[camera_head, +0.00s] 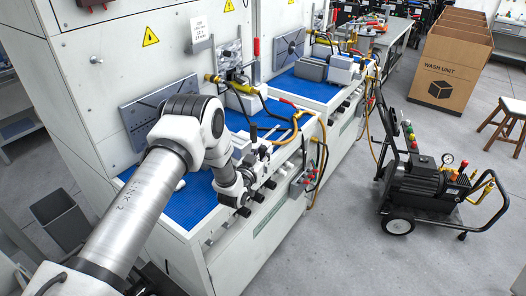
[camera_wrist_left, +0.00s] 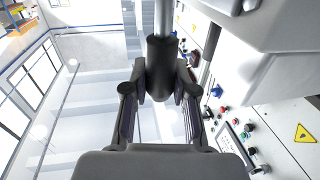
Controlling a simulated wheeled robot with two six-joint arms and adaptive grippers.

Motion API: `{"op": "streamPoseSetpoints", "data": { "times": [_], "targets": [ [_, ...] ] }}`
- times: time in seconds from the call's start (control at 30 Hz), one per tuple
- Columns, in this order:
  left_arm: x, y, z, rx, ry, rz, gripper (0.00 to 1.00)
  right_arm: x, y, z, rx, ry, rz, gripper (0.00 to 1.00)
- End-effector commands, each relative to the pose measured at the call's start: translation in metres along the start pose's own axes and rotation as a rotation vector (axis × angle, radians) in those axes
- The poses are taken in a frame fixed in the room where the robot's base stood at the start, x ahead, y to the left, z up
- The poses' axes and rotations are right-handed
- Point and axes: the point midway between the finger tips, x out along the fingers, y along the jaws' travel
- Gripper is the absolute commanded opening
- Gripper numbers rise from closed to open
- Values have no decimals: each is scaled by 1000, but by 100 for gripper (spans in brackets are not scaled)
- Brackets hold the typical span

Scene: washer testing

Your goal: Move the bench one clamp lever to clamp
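My left gripper (camera_head: 238,194) is over the front edge of the near test bench (camera_head: 192,206), partly lost among the dark fittings there. In the left wrist view, the two fingers of my left gripper (camera_wrist_left: 160,88) stand apart on either side of a black cylindrical grip on a metal rod, which looks like the clamp lever (camera_wrist_left: 161,68). Gaps show between the fingers and the lower part of the grip; contact at the fingertips is unclear. In the head view I cannot pick out the lever from the arm and fittings. My right gripper is not in view.
A second bench (camera_head: 303,88) with a blue mat stands behind the near one. Hoses and valves line the bench fronts. A black wheeled pump cart (camera_head: 420,180) stands on the floor to the right, with a cardboard wash-unit box (camera_head: 452,62) behind it. The floor between is clear.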

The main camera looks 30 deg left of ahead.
Motion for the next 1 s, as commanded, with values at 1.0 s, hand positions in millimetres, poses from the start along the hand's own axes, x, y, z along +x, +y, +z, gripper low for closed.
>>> {"op": "streamPoseSetpoints", "data": {
  "times": [1.0],
  "targets": [
    [-8, 38, 16, 423, 82, 2, 0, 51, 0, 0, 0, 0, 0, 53]
  ]
}}
